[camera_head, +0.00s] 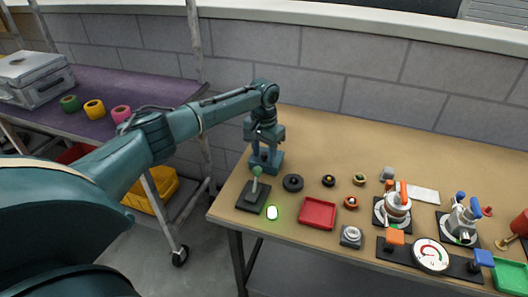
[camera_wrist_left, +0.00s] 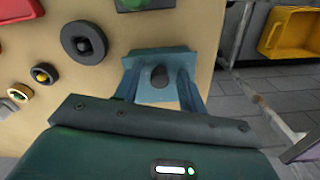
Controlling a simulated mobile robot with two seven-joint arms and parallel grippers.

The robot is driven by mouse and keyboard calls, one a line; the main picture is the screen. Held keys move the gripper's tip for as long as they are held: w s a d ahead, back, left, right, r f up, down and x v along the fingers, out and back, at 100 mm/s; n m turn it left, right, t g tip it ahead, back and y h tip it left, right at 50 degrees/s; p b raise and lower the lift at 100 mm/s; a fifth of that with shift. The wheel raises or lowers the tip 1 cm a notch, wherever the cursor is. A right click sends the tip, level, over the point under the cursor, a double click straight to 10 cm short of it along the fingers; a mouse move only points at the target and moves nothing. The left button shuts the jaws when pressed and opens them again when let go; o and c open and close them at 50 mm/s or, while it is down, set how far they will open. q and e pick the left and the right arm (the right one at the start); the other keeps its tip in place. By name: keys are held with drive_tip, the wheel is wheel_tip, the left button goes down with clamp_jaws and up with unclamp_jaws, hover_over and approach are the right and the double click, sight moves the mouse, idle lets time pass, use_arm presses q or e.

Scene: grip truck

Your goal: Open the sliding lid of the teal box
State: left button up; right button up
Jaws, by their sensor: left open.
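The teal box (camera_head: 276,167) stands near the left end of the wooden table, largely covered by my left gripper. In the left wrist view the blue-teal box (camera_wrist_left: 160,54) shows beyond the palm, with a dark round knob (camera_wrist_left: 159,76) on its lid. My left gripper (camera_head: 265,154) points down over the box. Its fingers are apart, one on each side of the knob in the left wrist view (camera_wrist_left: 160,88). I cannot tell whether they touch it. No lid gap is visible. My right gripper is not in view.
A joystick (camera_head: 257,186) stands close in front of the box. A black ring (camera_head: 293,183) and a red tray (camera_head: 318,213) lie to its right. Several devices fill the table's right part. The table behind the box is clear. A purple cart (camera_head: 140,92) stands left.

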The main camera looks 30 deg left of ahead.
use_arm(q)
drive_tip(key=shift+c, duration=0.2)
clamp_jaws()
idle(0.3)
